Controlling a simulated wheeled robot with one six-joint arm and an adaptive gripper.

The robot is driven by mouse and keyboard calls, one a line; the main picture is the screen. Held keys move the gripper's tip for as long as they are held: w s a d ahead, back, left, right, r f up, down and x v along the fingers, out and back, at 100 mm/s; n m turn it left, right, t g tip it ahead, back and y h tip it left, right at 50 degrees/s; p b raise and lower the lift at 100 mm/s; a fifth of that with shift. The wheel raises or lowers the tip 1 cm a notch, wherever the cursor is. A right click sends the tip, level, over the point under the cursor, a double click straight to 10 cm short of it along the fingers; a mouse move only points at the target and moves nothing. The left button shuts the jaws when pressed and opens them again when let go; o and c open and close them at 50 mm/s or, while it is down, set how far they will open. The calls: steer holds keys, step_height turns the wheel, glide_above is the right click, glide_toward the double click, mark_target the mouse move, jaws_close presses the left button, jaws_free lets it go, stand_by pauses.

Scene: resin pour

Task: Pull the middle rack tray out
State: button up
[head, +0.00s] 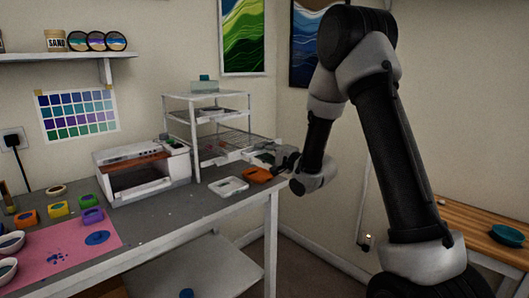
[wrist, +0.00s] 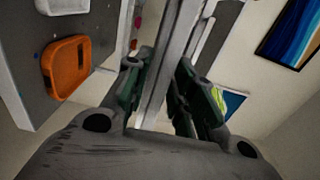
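The white rack (head: 193,124) stands at the back of the grey table, with several levels. A wire tray (head: 232,137) shows at its middle level, and its front end reaches right toward my gripper (head: 287,161). In the wrist view, my gripper (wrist: 160,82) has its two dark green-padded fingers apart. A pale grey bar (wrist: 172,55) runs lengthwise through the gap between them. I cannot tell whether the fingers touch it. My gripper hides part of the lower rack and tray front in the head view.
An orange mould (head: 256,175) and a white tray (head: 228,186) lie on the table (head: 180,212) below my gripper; the orange mould (wrist: 66,66) also shows in the wrist view. A teal container (head: 204,85) sits on top.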

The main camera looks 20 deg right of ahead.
stand_by(0.3)
steer(key=v, duration=0.7)
steer(key=shift+s, duration=0.25)
steer(key=shift+d, duration=0.1)
